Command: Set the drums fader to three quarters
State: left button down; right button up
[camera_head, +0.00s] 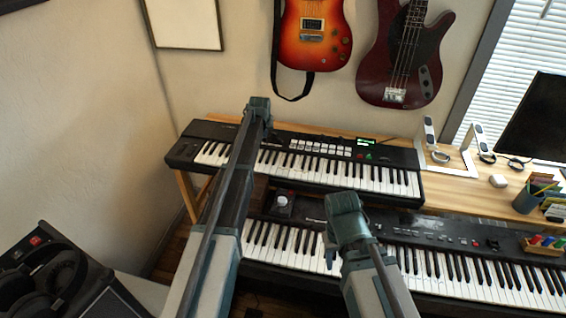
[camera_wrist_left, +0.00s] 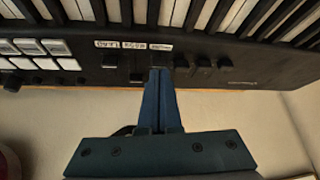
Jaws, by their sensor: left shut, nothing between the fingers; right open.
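The upper keyboard (camera_head: 290,150) carries the fader panel. In the left wrist view it shows upside down, with small white labels; the right one appears to read DRUMS (camera_wrist_left: 160,47). My left gripper (camera_wrist_left: 160,75) is shut and empty, its fingertips at the panel just below that label. Dark fader or knob caps (camera_wrist_left: 203,64) stand to the right of the fingertips. The drums fader's own cap and setting cannot be told, as the fingers cover that spot. In the head view my left gripper (camera_head: 258,106) is over the keyboard's back edge. My right gripper (camera_head: 346,208) is open above the lower keyboard (camera_head: 460,270).
Lit pads (camera_wrist_left: 28,47) lie left of the fingers in the left wrist view. A lower keyboard stands in front. A wooden desk (camera_head: 465,185) at right holds a pen cup (camera_head: 528,200) and headphone stand (camera_head: 432,145). Guitars (camera_head: 312,35) hang on the wall behind.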

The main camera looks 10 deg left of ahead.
pick_arm(q)
jog(key=shift+w+d, duration=0.1)
jog(key=shift+w, duration=1.55)
dwell(1.3)
jog(key=shift+r, duration=0.1)
jog(key=shift+r+p, duration=0.55)
jog(key=shift+p, duration=0.1)
jog(key=shift+s+f, duration=0.1)
jog(key=shift+s, duration=0.1)
jog(key=shift+s+f+b, duration=0.2)
jog(key=shift+s+b, duration=0.05)
jog(key=shift+s, duration=0.5)
jog(key=shift+s+f+b, duration=0.2)
jog(key=shift+s+b, duration=0.05)
jog(key=shift+s, duration=0.5)
jog(key=shift+f, duration=0.15)
jog(key=shift+w, duration=1.2)
dwell(1.2)
